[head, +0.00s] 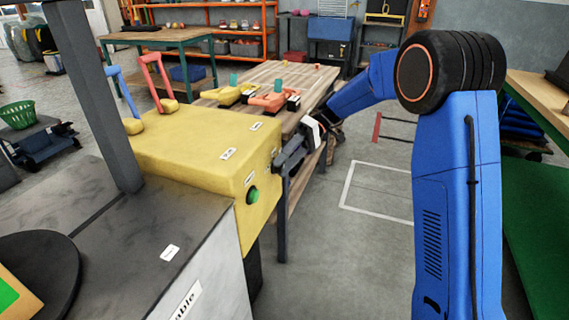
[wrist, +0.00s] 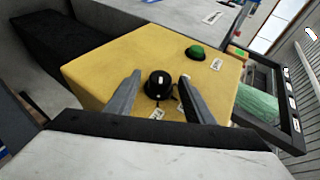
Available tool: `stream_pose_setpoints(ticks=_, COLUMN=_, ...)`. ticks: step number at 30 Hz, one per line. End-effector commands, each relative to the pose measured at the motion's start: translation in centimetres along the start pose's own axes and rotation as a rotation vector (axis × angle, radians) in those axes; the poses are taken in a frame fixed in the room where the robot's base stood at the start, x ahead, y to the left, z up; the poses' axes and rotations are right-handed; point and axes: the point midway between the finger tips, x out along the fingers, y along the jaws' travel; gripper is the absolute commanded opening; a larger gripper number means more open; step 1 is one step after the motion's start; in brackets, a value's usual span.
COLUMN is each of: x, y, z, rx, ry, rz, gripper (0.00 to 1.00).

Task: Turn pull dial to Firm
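The pull dial (wrist: 158,85) is a round black knob with a white mark, on the face of the yellow box (wrist: 110,62). In the wrist view my gripper (wrist: 160,77) is open, with one finger on each side of the dial and gaps between. I cannot tell how far the fingertips are from the face. Small white labels sit around the dial, partly hidden and too small to read. In the head view the yellow box (head: 190,150) stands at the centre left. My gripper (head: 278,160) is at its right side, and the dial is hidden there.
A green button (head: 252,195) is on the box's front face. A blue lever (head: 123,92) and a red lever (head: 155,80) rise from its top. A wooden bench (head: 268,73) with orange and yellow tools stands behind. The floor right of the box is open.

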Motion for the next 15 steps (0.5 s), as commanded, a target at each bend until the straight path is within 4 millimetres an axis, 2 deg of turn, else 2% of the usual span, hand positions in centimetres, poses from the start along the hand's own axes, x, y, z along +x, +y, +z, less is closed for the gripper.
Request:
stream_pose_setpoints(ticks=8, x=-0.3, y=0.0, z=0.0, rx=0.000, ry=0.000, rz=0.001, gripper=0.48)
stream_pose_setpoints(ticks=11, x=-1.2, y=0.0, z=0.0, rx=0.000, ry=0.001, rz=0.001, gripper=0.48)
stream_pose_setpoints(ticks=15, x=-3.5, y=0.1, z=0.0, rx=-0.001, ry=0.002, rz=0.002, gripper=0.48)
